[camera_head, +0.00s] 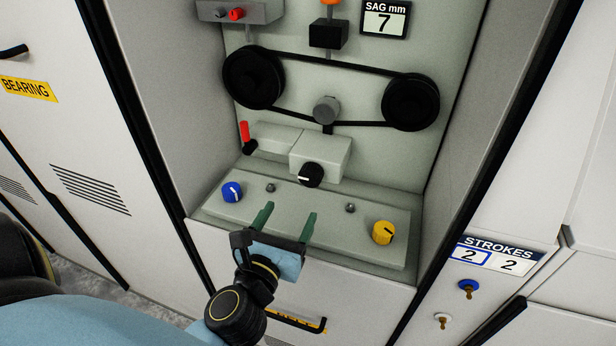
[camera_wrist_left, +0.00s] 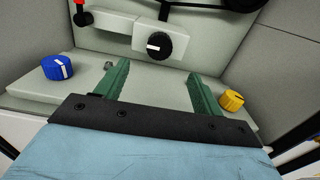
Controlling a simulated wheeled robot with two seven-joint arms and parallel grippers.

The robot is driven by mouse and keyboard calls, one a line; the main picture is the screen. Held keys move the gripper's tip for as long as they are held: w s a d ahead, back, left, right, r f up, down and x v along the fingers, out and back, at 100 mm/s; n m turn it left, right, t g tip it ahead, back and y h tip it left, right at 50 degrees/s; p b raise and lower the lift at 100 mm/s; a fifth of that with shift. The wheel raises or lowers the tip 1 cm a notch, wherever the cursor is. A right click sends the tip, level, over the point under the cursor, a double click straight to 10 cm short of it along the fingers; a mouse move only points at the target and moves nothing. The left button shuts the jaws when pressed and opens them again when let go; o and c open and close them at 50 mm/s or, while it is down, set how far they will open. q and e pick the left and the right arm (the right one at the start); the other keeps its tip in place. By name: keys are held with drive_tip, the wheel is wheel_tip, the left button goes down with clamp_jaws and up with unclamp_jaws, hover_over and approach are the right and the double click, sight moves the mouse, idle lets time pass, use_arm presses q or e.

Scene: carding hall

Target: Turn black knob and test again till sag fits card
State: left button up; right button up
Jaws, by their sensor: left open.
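The black knob (camera_head: 310,175) with a white pointer mark sits on the front of a pale block, below the belt. It also shows in the left wrist view (camera_wrist_left: 158,46), beyond my fingers. The card (camera_head: 385,20) at the top reads "SAG mm 7". A black belt (camera_head: 330,64) runs around two black pulleys, with a grey roller (camera_head: 327,109) near its lower run. My left gripper (camera_head: 287,220) has green fingers spread apart and empty. It is in front of the panel, below the black knob and apart from it. My right gripper is not in view.
A blue knob (camera_head: 232,191) and a yellow knob (camera_head: 384,232) sit on the sloped panel (camera_head: 330,222), either side of my fingers. A red-handled lever (camera_head: 246,137) stands at left. A "STROKES" plate (camera_head: 497,256) is on the right cabinet. Side walls bound the recess.

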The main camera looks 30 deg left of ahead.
sight(311, 181)
use_arm(q)
drive_tip(key=p+x, duration=0.1)
drive_tip(key=x, duration=1)
drive_tip(key=shift+w, duration=0.35)
drive_tip(key=c, duration=1)
drive_tip(key=shift+r+m+p, duration=0.2)
drive_tip(key=shift+m+p, duration=1.6)
drive_tip(key=m+p, duration=0.1)
drive_tip(key=m, duration=0.1)
drive_tip(key=m+p, duration=0.2)
drive_tip(key=shift+d+f+m, duration=0.1)
drive_tip(key=shift+d+m, duration=0.05)
drive_tip(key=shift+m, duration=0.15)
drive_tip(key=m+p, duration=0.3)
drive_tip(key=m, duration=0.2)
drive_tip(key=shift+d+f+p, duration=0.1)
drive_tip(key=shift+p, duration=0.2)
drive_tip(key=shift+f+m+p, duration=0.2)
drive_tip(key=shift+m+p, duration=0.75)
drive_tip(key=shift+m, duration=1.35)
